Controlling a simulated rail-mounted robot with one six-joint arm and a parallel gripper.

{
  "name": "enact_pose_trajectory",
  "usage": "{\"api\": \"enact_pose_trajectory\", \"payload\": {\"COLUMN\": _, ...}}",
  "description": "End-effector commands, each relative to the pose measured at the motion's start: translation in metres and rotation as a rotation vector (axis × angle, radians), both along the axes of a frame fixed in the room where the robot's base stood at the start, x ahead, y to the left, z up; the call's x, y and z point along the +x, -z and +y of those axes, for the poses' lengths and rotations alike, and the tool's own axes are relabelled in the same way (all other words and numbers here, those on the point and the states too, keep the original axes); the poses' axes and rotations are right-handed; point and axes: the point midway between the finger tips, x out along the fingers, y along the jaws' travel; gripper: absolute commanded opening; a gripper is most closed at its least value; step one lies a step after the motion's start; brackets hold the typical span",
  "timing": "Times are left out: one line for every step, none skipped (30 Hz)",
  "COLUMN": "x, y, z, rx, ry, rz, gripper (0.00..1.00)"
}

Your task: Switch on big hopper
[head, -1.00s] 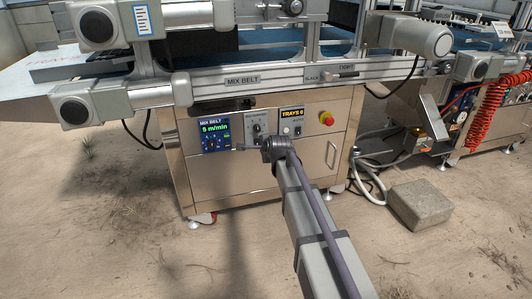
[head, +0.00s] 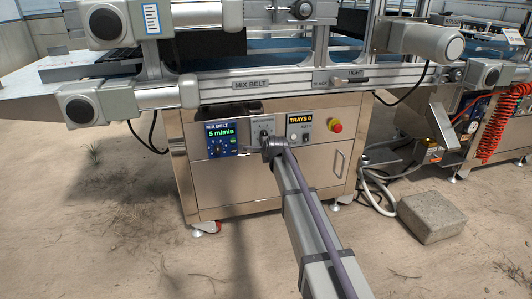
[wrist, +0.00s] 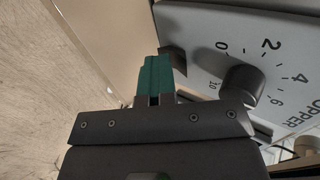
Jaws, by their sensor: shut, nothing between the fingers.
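The hopper control plate (head: 262,127) sits on the steel cabinet, between the mix belt display and the trays display. In the wrist view it is a grey plate (wrist: 205,22) with a dial marked from 0 to 10, a round dark knob (wrist: 243,85) and lettering ending in "OPPER". A small dark switch-like part (wrist: 172,61) sits at the plate's left edge. My gripper (wrist: 154,60) has green fingers, closed together and empty. Their tips are close to the dark part; I cannot tell whether they touch. In the head view my wrist hides the area below the plate.
The mix belt display (head: 221,140) reads 5 m/min. The trays display (head: 299,120) reads 0, with an auto switch (head: 306,137) below. A red emergency button (head: 335,126) is to its right. The mix belt frame (head: 290,83) overhangs the panel. A concrete block (head: 431,217) lies at right.

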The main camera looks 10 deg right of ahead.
Motion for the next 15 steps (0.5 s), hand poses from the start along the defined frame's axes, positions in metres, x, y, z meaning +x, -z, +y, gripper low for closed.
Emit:
{"api": "enact_pose_trajectory", "payload": {"x": 0.001, "y": 0.0, "z": 0.0, "rx": 0.0, "ry": 0.0, "rz": -0.001, "gripper": 0.0}}
{"api": "enact_pose_trajectory", "payload": {"x": 0.001, "y": 0.0, "z": 0.0, "rx": 0.0, "ry": 0.0, "rz": -0.001, "gripper": 0.0}}
{"api": "enact_pose_trajectory", "payload": {"x": 0.001, "y": 0.0, "z": 0.0, "rx": 0.0, "ry": 0.0, "rz": -0.001, "gripper": 0.0}}
{"api": "enact_pose_trajectory", "payload": {"x": 0.001, "y": -0.001, "z": 0.0, "rx": 0.0, "ry": 0.0, "rz": -0.001, "gripper": 0.0}}
{"api": "enact_pose_trajectory", "payload": {"x": 0.002, "y": -0.001, "z": 0.0, "rx": 0.0, "ry": 0.0, "rz": -0.001, "gripper": 0.0}}
{"api": "enact_pose_trajectory", "payload": {"x": 0.002, "y": -0.002, "z": 0.0, "rx": 0.0, "ry": 0.0, "rz": -0.001, "gripper": 0.0}}
{"api": "enact_pose_trajectory", "payload": {"x": 0.002, "y": -0.004, "z": 0.0, "rx": 0.0, "ry": 0.0, "rz": -0.002, "gripper": 0.0}}
{"api": "enact_pose_trajectory", "payload": {"x": 0.002, "y": -0.005, "z": 0.0, "rx": 0.0, "ry": 0.0, "rz": -0.002, "gripper": 0.0}}
{"api": "enact_pose_trajectory", "payload": {"x": 0.002, "y": -0.007, "z": 0.0, "rx": 0.0, "ry": 0.0, "rz": -0.002, "gripper": 0.0}}
{"api": "enact_pose_trajectory", "payload": {"x": 0.002, "y": -0.009, "z": 0.0, "rx": 0.0, "ry": 0.0, "rz": -0.003, "gripper": 0.0}}
{"api": "enact_pose_trajectory", "payload": {"x": 0.002, "y": -0.011, "z": 0.0, "rx": 0.0, "ry": 0.0, "rz": -0.003, "gripper": 0.0}}
{"api": "enact_pose_trajectory", "payload": {"x": 0.002, "y": -0.014, "z": 0.0, "rx": 0.0, "ry": 0.0, "rz": -0.004, "gripper": 0.0}}
{"api": "enact_pose_trajectory", "payload": {"x": 0.002, "y": -0.015, "z": 0.0, "rx": 0.0, "ry": 0.0, "rz": -0.004, "gripper": 0.0}}
{"api": "enact_pose_trajectory", "payload": {"x": 0.002, "y": -0.017, "z": 0.0, "rx": 0.0, "ry": 0.0, "rz": -0.005, "gripper": 0.0}}
{"api": "enact_pose_trajectory", "payload": {"x": 0.003, "y": -0.018, "z": 0.0, "rx": 0.0, "ry": 0.0, "rz": -0.005, "gripper": 0.0}}
